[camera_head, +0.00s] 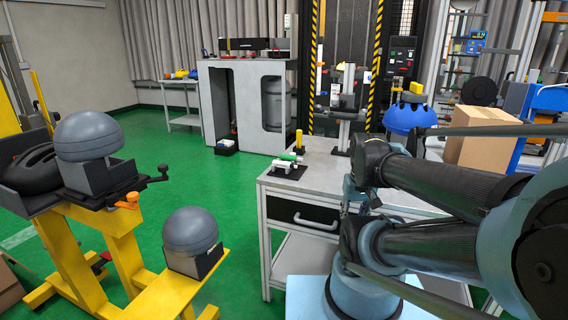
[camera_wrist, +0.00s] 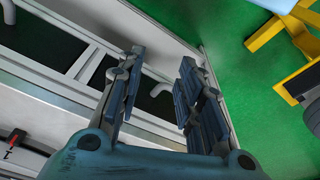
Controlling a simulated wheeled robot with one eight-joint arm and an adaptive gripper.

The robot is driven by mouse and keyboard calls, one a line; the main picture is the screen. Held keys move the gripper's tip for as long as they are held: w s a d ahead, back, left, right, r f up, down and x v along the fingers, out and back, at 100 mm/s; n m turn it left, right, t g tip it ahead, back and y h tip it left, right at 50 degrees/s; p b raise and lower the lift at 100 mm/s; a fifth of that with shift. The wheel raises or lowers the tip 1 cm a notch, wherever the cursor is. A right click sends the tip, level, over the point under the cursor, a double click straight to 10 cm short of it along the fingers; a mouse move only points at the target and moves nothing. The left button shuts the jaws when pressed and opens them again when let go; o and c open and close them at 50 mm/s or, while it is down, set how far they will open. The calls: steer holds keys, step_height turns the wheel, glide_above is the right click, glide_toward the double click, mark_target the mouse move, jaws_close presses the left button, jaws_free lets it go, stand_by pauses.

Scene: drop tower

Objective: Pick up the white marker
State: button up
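I cannot clearly make out a white marker in either view. In the head view, a small white and green cylindrical thing (camera_head: 288,158) lies on a small black stand on the grey workbench (camera_head: 325,172); I cannot tell whether it is the marker. In the wrist view, my gripper (camera_wrist: 160,75) is open, its two dark padded fingers apart with nothing held. It is over the workbench's drawer side, where a pale handle shows between and beyond the fingers. In the head view, my arm hides part of the bench and the gripper cannot be made out.
The bench drawer (camera_head: 303,215) is on its front side. A yellow stand with grey domed heads (camera_head: 190,230) is at the left. A cardboard box (camera_head: 485,138) and a blue helmet (camera_head: 408,117) are behind my arm. Green floor (camera_head: 235,190) is clear between stand and bench.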

steer(key=shift+w+a, duration=0.1)
steer(key=shift+w, duration=0.15)
steer(key=shift+o, duration=1)
steer(key=o, duration=1.4)
steer(key=r, duration=0.1)
steer(key=r+n, duration=0.1)
steer(key=w+r+n, duration=0.1)
steer(key=shift+a+r, duration=0.1)
steer(key=shift+a, duration=0.25)
steer(key=shift+c, duration=0.2)
step_height(320, 180, up, 18)
steer(key=n+g, duration=0.2)
steer(key=n, duration=2.8)
glide_above(285, 165)
steer(key=w, duration=0.2)
step_height(285, 165, down, 11)
steer(key=shift+w+d+f, duration=0.1)
steer(key=shift+w+d, duration=0.05)
steer(key=f, duration=0.3)
steer(key=shift+a+f, duration=0.4)
steer(key=shift+f, duration=0.7)
